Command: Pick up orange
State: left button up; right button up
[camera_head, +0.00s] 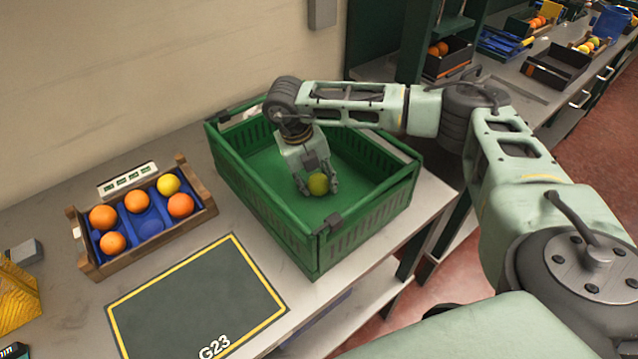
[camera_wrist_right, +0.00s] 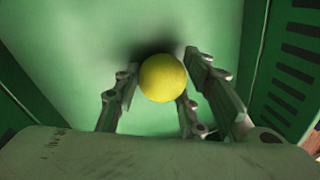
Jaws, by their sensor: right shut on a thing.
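My right gripper (camera_head: 317,187) is inside the green crate (camera_head: 375,215), shut on a yellow fruit (camera_head: 318,184). In the right wrist view the yellow fruit (camera_wrist_right: 163,78) sits between the fingers (camera_wrist_right: 165,95), close above or on the crate floor; I cannot tell which. Several orange fruits, one of them the orange (camera_head: 103,217), lie in a wooden box (camera_head: 150,252) with a blue insert, left of the crate. A yellow fruit (camera_head: 168,184) lies at that box's back right. One blue pocket (camera_head: 150,226) at the front is empty. My left gripper is not in view.
A dark mat (camera_head: 200,300) with a yellow border and "G23" lies in front of the box and crate. A white label strip (camera_head: 127,180) stands behind the box. The crate walls surround my right gripper. A yellow object (camera_head: 17,295) lies at the far left. More shelves with fruit stand at the back right.

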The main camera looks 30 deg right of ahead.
jog(key=c, duration=0.5)
jog(key=v, duration=0.2)
jog(key=d+b+v, duration=0.1)
jog(key=v, duration=0.2)
jog(key=b+v, duration=0.1)
jog(key=v, duration=0.1)
jog(key=shift+s+d+r, duration=0.15)
jog(key=shift+d+r, duration=0.1)
jog(key=shift+r, duration=0.25)
jog(key=d+v, duration=0.1)
jog(key=v, duration=0.3)
jog(key=d+p+v, duration=0.2)
jog(key=p+v, duration=0.4)
jog(key=v, duration=0.3)
send_over(315, 178)
jog(key=shift+d, duration=0.1)
